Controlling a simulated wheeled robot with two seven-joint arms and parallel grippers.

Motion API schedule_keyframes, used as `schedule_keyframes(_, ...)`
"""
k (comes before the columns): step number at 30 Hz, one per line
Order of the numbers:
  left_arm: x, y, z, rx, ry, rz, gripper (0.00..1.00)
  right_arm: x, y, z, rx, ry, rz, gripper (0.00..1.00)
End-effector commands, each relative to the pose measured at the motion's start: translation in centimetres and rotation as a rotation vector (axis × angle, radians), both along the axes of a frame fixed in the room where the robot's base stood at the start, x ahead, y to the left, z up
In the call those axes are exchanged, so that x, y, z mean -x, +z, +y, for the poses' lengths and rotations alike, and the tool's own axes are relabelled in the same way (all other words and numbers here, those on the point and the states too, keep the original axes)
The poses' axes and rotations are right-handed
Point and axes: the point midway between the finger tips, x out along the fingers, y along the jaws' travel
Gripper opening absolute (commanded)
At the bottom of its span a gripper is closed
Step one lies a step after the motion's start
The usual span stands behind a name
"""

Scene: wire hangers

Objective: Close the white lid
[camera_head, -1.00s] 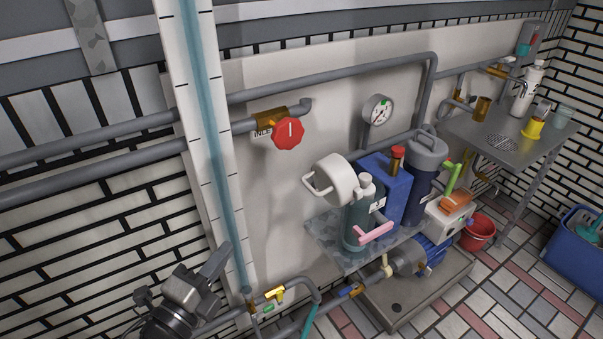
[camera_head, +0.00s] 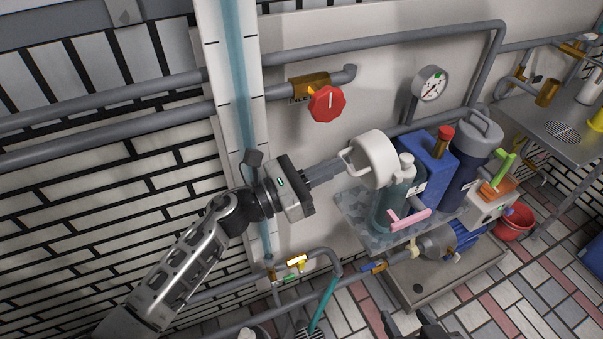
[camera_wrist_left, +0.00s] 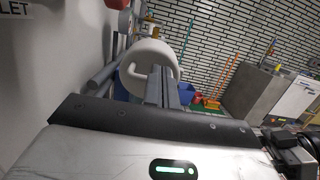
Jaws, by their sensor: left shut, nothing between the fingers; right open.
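My right gripper (camera_head: 412,324) shows only in part at the bottom edge of the head view, open and away from the canister.
The canister stands on a speckled shelf (camera_head: 359,222), beside a blue canister (camera_head: 426,164) and a dark blue one (camera_head: 466,168). A pink handle (camera_head: 408,220) sticks out in front. A red valve (camera_head: 326,104) and pipes are on the wall above. A pump (camera_head: 445,242) sits below.

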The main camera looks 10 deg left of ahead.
Motion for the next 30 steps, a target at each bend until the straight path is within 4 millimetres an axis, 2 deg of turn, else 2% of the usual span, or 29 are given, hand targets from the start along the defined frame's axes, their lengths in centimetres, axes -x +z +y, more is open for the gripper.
schedule_keyframes(3, -1.1, 0.5, -1.6, 0.001, 0.000, 0.000, 0.00, -0.1, 0.5, -0.1, 0.010, 0.004, -0.003, 0.52)
schedule_keyframes(9, -1.9, 0.6, -2.8, 0.001, 0.001, 0.002, 0.00, -0.3, 0.5, -0.2, 0.018, 0.008, -0.002, 0.52)
schedule_keyframes(23, -2.0, 0.6, -2.8, 0.001, 0.002, 0.001, 0.00, -0.2, 0.3, -0.1, 0.019, 0.009, 0.002, 0.52)
schedule_keyframes(30, -2.5, 1.3, -2.4, -0.001, 0.021, -0.001, 0.00, -0.3, 0.4, -0.1, 0.016, 0.009, -0.005, 0.52)
